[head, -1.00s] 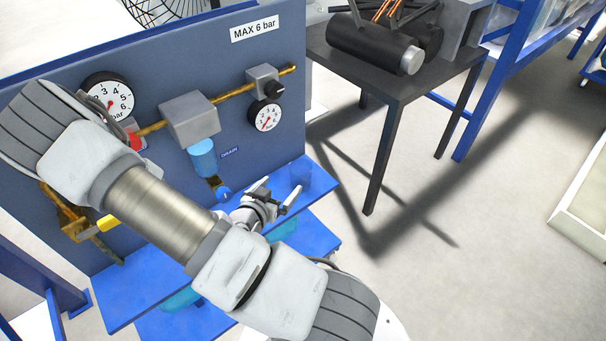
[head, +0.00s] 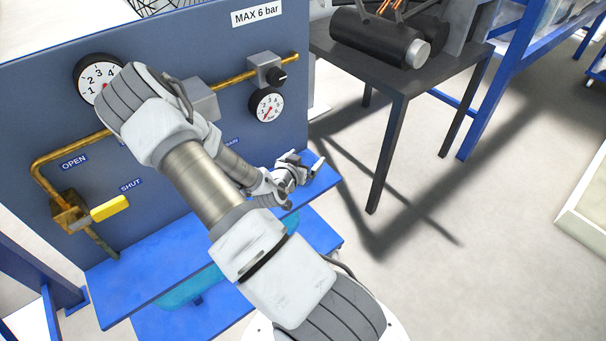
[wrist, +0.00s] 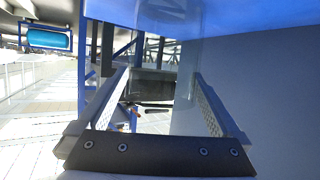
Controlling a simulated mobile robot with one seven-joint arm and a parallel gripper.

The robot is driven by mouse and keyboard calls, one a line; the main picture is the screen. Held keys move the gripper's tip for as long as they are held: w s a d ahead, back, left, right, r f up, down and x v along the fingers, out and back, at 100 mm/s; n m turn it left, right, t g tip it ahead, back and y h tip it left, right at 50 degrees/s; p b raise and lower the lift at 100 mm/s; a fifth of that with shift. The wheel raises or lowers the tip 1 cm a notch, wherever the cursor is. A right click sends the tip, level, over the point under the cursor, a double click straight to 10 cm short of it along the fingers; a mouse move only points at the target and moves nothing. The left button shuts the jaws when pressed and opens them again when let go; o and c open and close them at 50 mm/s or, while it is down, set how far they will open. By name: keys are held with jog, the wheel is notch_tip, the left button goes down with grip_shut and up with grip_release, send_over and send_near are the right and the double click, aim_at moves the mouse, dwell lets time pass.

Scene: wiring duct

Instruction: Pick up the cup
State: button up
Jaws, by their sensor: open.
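The cup is clear and see-through. In the wrist view it shows as a faint pane-like shape (wrist: 187,62) under the blue shelf surface, between and beyond the finger tips. In the head view I cannot make the cup out behind my gripper (head: 307,162). My gripper is over the right end of the blue shelf (head: 225,215) and its two fingers stand apart. In the wrist view both fingers of my gripper (wrist: 161,76) show, with nothing visibly clamped. Whether they touch the cup I cannot tell.
A blue panel (head: 230,60) with gauges, brass pipe and a yellow-handled valve (head: 108,208) rises behind the shelf. My arm covers part of it. A dark table (head: 390,85) bearing a black cylinder (head: 375,42) stands to the right. Floor between is clear.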

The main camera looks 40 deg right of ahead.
jog(key=shift+w+d+f, duration=0.25)
jog(key=shift+w+d, duration=0.05)
jog(key=shift+d, duration=0.25)
jog(key=c, duration=1.3)
jog(key=shift+o, duration=0.2)
jog(key=shift+r, duration=0.1)
jog(key=s+r+p, duration=0.7)
jog(key=s+r, duration=0.4)
jog(key=shift+s+a, duration=0.3)
jog(key=shift+a, duration=0.1)
